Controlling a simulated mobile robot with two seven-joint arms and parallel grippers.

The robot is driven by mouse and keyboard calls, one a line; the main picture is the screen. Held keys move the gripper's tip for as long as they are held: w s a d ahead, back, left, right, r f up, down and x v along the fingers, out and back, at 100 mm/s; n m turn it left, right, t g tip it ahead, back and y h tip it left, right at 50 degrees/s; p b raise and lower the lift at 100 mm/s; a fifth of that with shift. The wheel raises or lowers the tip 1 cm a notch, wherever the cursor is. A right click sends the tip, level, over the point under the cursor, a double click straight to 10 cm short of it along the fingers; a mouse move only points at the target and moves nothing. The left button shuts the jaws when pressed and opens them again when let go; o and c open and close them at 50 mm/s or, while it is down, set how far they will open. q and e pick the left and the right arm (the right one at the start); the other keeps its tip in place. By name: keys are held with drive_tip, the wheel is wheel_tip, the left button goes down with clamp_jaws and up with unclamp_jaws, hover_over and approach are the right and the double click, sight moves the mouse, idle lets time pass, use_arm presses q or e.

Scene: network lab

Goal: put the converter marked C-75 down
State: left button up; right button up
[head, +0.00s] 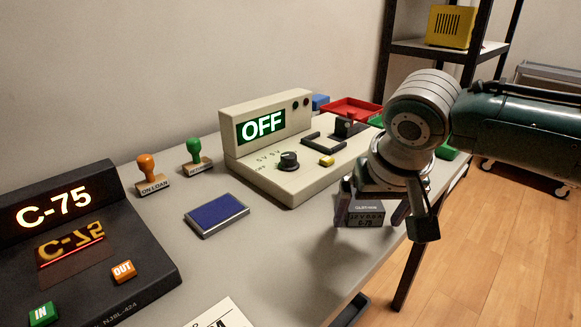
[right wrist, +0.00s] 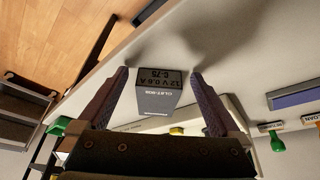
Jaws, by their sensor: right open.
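The converter marked C-75 (head: 365,219) is a small dark block with a pale printed label, at the right part of the grey table near its edge. It also shows in the right wrist view (right wrist: 160,92), with C-75 on its label. My right gripper (head: 373,208) is open over it, one finger on each side. In the right wrist view a gap shows between the converter and each finger. The converter appears to stand on the table, its upper part partly hidden by the gripper. My left gripper is not in view.
A beige test unit (head: 300,180) reading OFF stands behind left of the converter. A blue pad (head: 216,214), two stamps and a black C-75 display unit (head: 120,225) are further left. A red tray (head: 352,108) is at the back. Table is clear left of the converter.

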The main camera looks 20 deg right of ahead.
drive_tip(key=p+v, duration=0.5)
drive_tip(key=v, duration=0.7)
drive_tip(key=s+a+f+n+y, duration=0.3)
drive_tip(key=s+a+f+n, duration=0.1)
drive_tip(key=s+a, duration=0.45)
drive_tip(key=s+d+n+h, duration=0.1)
drive_tip(key=s+d+n, duration=0.1)
drive_tip(key=s, duration=0.9)
drive_tip(key=shift+d+f+g, duration=0.2)
drive_tip(key=shift+f+g, duration=0.1)
